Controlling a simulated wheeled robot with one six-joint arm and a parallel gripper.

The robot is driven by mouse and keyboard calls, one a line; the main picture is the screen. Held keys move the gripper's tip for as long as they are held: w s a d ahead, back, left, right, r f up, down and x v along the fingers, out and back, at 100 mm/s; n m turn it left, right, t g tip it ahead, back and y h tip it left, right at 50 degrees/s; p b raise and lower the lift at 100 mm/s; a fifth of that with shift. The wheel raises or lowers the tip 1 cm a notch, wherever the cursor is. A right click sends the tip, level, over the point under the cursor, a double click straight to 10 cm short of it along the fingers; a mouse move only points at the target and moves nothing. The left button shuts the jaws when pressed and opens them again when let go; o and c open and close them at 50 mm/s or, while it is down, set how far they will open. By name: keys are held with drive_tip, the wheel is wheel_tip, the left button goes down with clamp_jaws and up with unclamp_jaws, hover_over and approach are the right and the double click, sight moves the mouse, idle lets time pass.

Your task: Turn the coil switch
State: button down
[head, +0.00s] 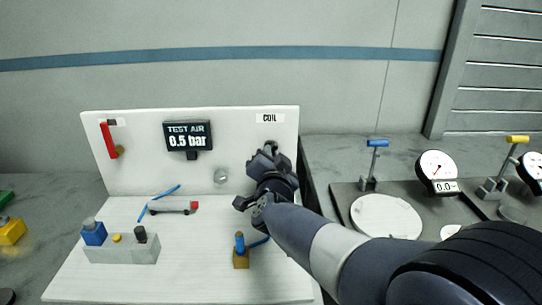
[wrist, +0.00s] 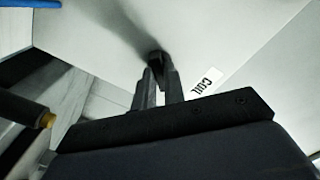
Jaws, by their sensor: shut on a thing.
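The coil switch (wrist: 155,57) is a small dark knob on the white upright panel (head: 140,165), beside the COIL label (head: 269,118). The label also shows in the wrist view (wrist: 207,80). My gripper (head: 268,153) is at the panel just below the label in the head view and hides the switch there. In the wrist view my gripper (wrist: 160,75) has its two fingers shut on the switch, one on each side. I cannot tell which way the switch points.
A red lever (head: 107,138) and a TEST AIR display (head: 188,135) reading 0.5 bar are on the panel's left. A grey block with blue and black knobs (head: 122,250) and a brass valve with a blue top (head: 240,255) stand on the white base. Gauges (head: 437,168) stand at right.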

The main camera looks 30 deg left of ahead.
drive_tip(key=shift+m+b, duration=0.3)
drive_tip(key=m+b, duration=0.6)
drive_tip(key=m, duration=0.3)
idle(0.3)
drive_tip(key=shift+m, duration=0.3)
drive_tip(key=c, duration=1.5)
unclamp_jaws()
drive_tip(key=v, duration=1.1)
